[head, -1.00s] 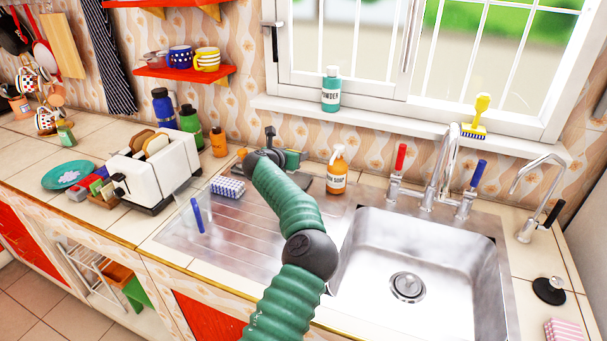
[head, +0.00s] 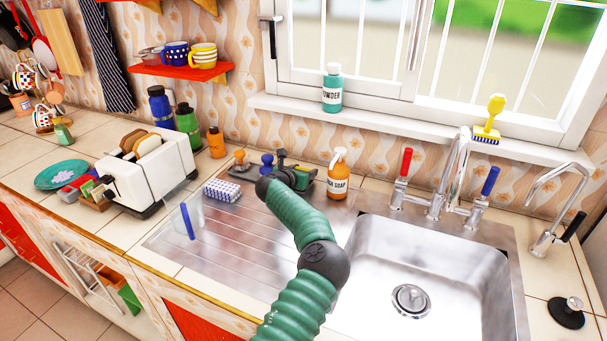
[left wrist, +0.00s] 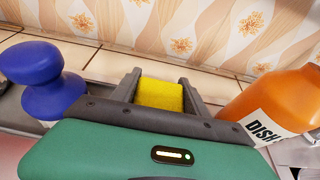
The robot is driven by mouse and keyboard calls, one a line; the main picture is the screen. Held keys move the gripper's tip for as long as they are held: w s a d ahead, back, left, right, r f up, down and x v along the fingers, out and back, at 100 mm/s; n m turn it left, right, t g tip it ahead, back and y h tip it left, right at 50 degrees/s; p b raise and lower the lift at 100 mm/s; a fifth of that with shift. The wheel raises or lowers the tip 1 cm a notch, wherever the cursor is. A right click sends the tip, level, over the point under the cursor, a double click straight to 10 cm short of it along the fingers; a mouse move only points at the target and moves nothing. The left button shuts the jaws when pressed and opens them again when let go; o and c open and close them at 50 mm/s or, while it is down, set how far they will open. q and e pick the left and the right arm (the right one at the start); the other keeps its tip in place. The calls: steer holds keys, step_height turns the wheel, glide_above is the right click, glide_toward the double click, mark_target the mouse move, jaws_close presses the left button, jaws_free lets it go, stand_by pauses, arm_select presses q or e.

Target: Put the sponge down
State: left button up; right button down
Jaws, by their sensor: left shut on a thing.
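A yellow sponge (left wrist: 160,94) sits between the two grey fingers of my left gripper (left wrist: 162,86) in the left wrist view. The gripper is shut on it. In the head view my left gripper (head: 298,174) is over the back of the drainboard, just left of the orange dish soap bottle (head: 338,174). The sponge is mostly hidden there. A dark tray (head: 243,175) lies at the gripper, with a blue-knobbed thing (head: 267,164) and an orange-knobbed thing (head: 240,158) on its left part. I cannot tell whether the sponge touches the tray.
The steel sink (head: 440,270) with taps is at right. A toaster (head: 150,170) is at left. The drainboard's middle is clear.

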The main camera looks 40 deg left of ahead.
arm_select(q)
steer(key=o, duration=1.1)
steer(key=shift+s+a+f, duration=0.1)
steer(key=shift+s+f, duration=0.05)
steer(key=shift+f, duration=0.3)
steer(key=o, duration=0.3)
steer(key=shift+a+f, duration=0.1)
steer(key=shift+o, duration=0.2)
steer(key=shift+s+d+r, duration=0.2)
steer(key=shift+s+r, duration=0.05)
steer(key=shift+r, duration=0.05)
steer(key=v, duration=1.1)
steer(key=shift+w+r, duration=0.1)
steer(key=shift+r, duration=0.05)
steer(key=shift+d, duration=0.1)
steer(key=shift+p, duration=0.3)
